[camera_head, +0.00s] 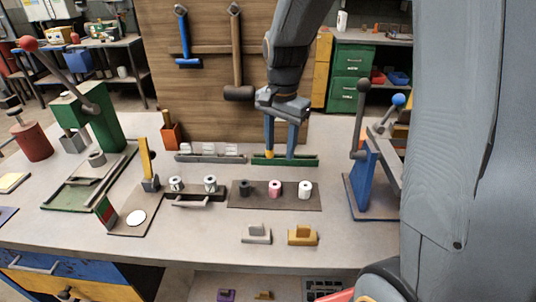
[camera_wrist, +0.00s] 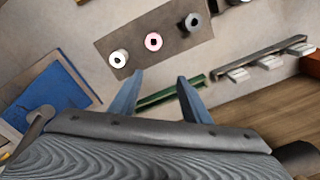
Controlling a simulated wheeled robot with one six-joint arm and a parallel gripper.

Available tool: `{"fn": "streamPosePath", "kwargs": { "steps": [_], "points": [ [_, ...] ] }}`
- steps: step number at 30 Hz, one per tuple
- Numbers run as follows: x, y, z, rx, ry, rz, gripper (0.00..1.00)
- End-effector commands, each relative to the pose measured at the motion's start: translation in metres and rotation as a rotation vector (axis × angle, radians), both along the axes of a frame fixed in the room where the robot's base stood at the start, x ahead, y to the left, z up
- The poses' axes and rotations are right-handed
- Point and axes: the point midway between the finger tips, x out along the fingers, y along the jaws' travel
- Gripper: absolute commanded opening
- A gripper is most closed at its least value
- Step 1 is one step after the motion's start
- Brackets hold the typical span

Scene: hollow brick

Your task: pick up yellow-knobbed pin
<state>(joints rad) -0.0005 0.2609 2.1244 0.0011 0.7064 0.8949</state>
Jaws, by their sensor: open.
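My gripper (camera_head: 281,150) is open, pointing down with its two blue fingers over the green rail (camera_head: 303,161) at the back of the bench. A small yellow spot (camera_head: 269,154) shows at the left fingertip, against the rail; it may be the yellow knob of the pin, but it is too small to be sure. In the wrist view the open fingers (camera_wrist: 160,76) have the green rail (camera_wrist: 165,95) between and beyond them. No yellow knob shows there; a finger may hide it. Nothing is visibly held.
A dark mat (camera_head: 312,204) with black, pink and white hollow cylinders lies in front of the rail. A grey rail with white blocks (camera_head: 210,153) is to the left. A blue lever press (camera_head: 365,180) stands to the right. A wooden board (camera_head: 215,60) rises behind.

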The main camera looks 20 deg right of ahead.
Motion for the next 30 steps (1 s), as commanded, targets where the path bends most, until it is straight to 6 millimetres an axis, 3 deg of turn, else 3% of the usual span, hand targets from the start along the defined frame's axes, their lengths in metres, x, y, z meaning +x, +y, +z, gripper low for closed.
{"fn": "streamPosePath", "kwargs": {
  "steps": [1,6,12,17,30],
  "points": [
    [0.022,0.0,-0.001,0.005,0.007,-0.114,0.43],
    [0.073,0.0,0.004,0.016,0.031,-0.482,0.43],
    [0.105,0.0,0.008,0.019,0.045,-0.734,0.43],
    [0.11,-0.001,0.002,0.017,0.051,-0.793,0.43],
    [0.103,0.0,-0.048,0.017,0.052,-0.793,0.43]
  ]
}}
